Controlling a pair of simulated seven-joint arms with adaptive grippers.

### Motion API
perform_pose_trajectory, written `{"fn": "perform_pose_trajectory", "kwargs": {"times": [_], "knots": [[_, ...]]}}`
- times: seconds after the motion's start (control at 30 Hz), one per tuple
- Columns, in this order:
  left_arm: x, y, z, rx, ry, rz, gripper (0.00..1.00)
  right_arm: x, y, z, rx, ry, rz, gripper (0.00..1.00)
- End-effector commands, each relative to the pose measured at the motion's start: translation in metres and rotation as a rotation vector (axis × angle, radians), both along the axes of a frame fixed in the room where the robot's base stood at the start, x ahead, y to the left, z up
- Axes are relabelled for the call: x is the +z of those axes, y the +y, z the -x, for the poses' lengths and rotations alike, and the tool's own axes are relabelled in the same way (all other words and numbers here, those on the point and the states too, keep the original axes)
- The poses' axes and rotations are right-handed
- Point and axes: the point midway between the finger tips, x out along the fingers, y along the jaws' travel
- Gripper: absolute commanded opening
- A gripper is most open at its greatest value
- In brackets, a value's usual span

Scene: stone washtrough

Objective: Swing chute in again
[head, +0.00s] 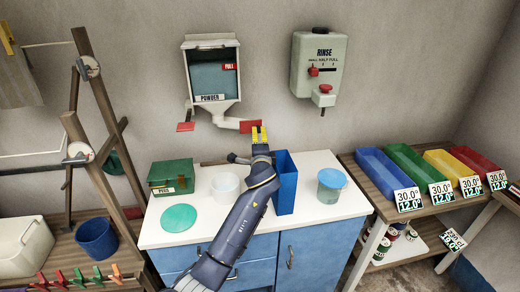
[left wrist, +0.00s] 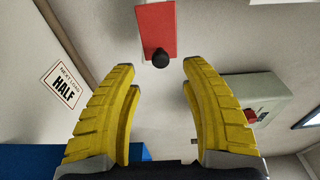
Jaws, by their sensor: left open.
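A white powder dispenser (head: 212,75) with a dark teal window hangs on the wall. Its pale chute (head: 227,121) slants out to the right below the body and ends in a red piece (head: 250,126). A separate red tab (head: 185,127) sits at the lower left. My left gripper (head: 259,134) is open just below and right of the red end. In the left wrist view, a red plate (left wrist: 157,20) with a black knob (left wrist: 160,57) shows ahead, between and beyond the yellow fingers (left wrist: 160,75). Nothing is between the fingers. My right gripper is out of view.
A rinse dispenser (head: 318,62) hangs to the right. On the counter (head: 320,215) stand a green box (head: 171,176), a white tub (head: 226,187), a tall blue bin (head: 285,185) close to my arm, and a blue-lidded tub (head: 331,186). A sign (left wrist: 63,88) reads "NEXT LOAD HALF".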

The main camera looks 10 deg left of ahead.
Motion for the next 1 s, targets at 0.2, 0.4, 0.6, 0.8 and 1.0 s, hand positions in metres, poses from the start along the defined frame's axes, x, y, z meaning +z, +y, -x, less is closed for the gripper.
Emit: {"fn": "perform_pose_trajectory", "kwargs": {"times": [0.2, 0.4, 0.6, 0.8, 1.0], "knots": [[0.000, -0.011, 0.036, -0.003, -0.001, 0.003, 0.46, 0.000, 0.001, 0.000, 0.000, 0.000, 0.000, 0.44], [0.000, -0.017, 0.056, -0.003, 0.000, 0.002, 0.46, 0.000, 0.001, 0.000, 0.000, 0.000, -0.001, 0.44], [0.000, -0.019, 0.065, -0.003, -0.001, 0.001, 0.46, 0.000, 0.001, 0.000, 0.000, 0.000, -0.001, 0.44], [0.000, -0.019, 0.066, -0.002, 0.000, 0.000, 0.46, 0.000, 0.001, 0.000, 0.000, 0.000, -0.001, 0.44], [0.003, -0.018, 0.065, -0.002, -0.005, -0.004, 0.46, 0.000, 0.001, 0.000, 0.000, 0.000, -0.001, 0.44]]}}
